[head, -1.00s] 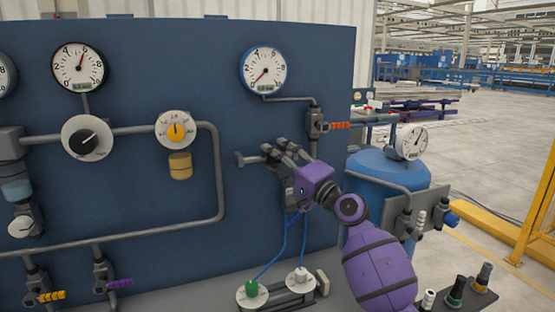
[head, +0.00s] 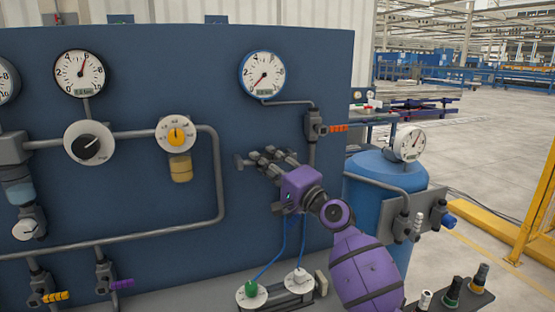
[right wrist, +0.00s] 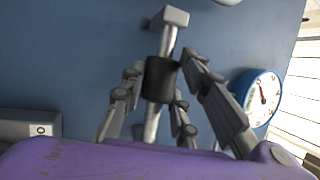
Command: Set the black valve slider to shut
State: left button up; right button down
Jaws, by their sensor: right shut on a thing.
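The black valve slider (right wrist: 161,80) is a short dark sleeve around a grey pipe, seen in the right wrist view. The pipe has a square block (right wrist: 172,17) at its far end. My right gripper (head: 264,158) is at the blue panel, and its fingers close on the slider from both sides. In the head view the fingers hide the slider, and the pipe's end block (head: 240,162) shows just left of them. My left gripper is not in view.
A blue-rimmed gauge (head: 263,75) sits above the gripper, with a valve with an orange handle (head: 337,128) to the right. A blue tank (head: 378,205) stands beside the panel. Blue tubes (head: 272,262) run below the gripper to small fittings.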

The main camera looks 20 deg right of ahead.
jog(key=shift+a, duration=0.65)
jog(key=shift+f, duration=0.15)
jog(key=c, duration=1.7)
grip_release()
jog(key=shift+c, duration=0.2)
jog(key=o, duration=0.4)
jog(key=shift+a, duration=0.15)
jog(key=shift+d, duration=0.2)
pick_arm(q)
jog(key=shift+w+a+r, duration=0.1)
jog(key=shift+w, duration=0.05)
pick_arm(e)
jog(key=v, duration=1.2)
